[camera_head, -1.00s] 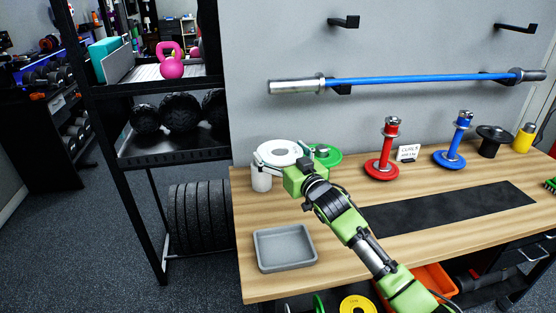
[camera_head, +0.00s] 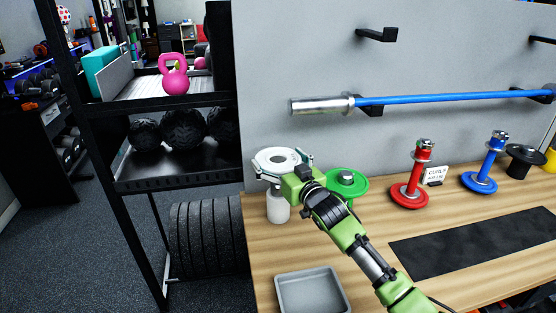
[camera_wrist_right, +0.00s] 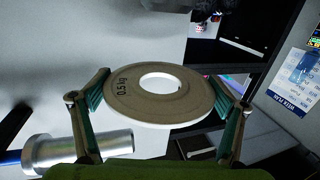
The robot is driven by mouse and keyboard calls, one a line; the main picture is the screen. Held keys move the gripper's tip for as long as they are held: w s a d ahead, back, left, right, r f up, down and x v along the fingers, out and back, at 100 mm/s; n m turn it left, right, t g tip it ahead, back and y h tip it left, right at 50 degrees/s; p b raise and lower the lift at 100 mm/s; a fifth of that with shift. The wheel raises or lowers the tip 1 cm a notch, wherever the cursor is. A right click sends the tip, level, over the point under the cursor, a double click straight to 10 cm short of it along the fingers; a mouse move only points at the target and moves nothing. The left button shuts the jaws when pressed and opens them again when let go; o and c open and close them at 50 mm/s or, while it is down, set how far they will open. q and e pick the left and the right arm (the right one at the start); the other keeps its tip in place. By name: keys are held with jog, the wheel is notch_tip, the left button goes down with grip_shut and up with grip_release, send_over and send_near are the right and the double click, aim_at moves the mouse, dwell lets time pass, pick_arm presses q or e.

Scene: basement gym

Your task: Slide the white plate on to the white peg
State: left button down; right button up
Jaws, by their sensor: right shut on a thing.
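The white plate (camera_head: 264,163) is a flat ring. My right gripper (camera_head: 280,163) is shut on it by its outer edge. In the right wrist view the plate (camera_wrist_right: 200,98), marked 0.5 kg, sits between the two fingers with its hole open. A white upright cylinder (camera_head: 278,210) stands on the bench's left end, below the plate in the head view; it may be the white peg. Its top is hidden by the plate and gripper, and I see nothing through the hole that is surely a peg. My left gripper is not in view.
A green plate and peg (camera_head: 345,184) stand close right of the gripper. Red (camera_head: 410,190) and blue (camera_head: 480,180) pegs stand farther right. A grey tray (camera_head: 312,292) lies at the front. A blue barbell (camera_head: 440,98) hangs on the wall. A black shelf (camera_head: 180,180) stands left.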

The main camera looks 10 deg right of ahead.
aim_at(278, 190)
jog(key=shift+w+f+b, duration=0.15)
jog(key=shift+f+b, duration=0.15)
jog(key=shift+f, duration=0.4)
jog(key=shift+s+f+b, duration=0.2)
jog(key=shift+f+b, duration=0.2)
jog(key=shift+f, duration=0.15)
jog(key=shift+s+f+b, duration=0.2)
jog(key=shift+f+b, duration=0.2)
jog(key=shift+f, duration=0.55)
jog(key=shift+f+b, duration=0.55)
jog(key=shift+f, duration=0.1)
jog(key=shift+w+f, duration=0.2)
jog(key=shift+f, duration=0.3)
jog(key=shift+s, duration=0.1)
jog(key=shift+r, duration=0.15)
jog(key=shift+f+b, duration=1.4)
jog(key=shift+f, duration=0.85)
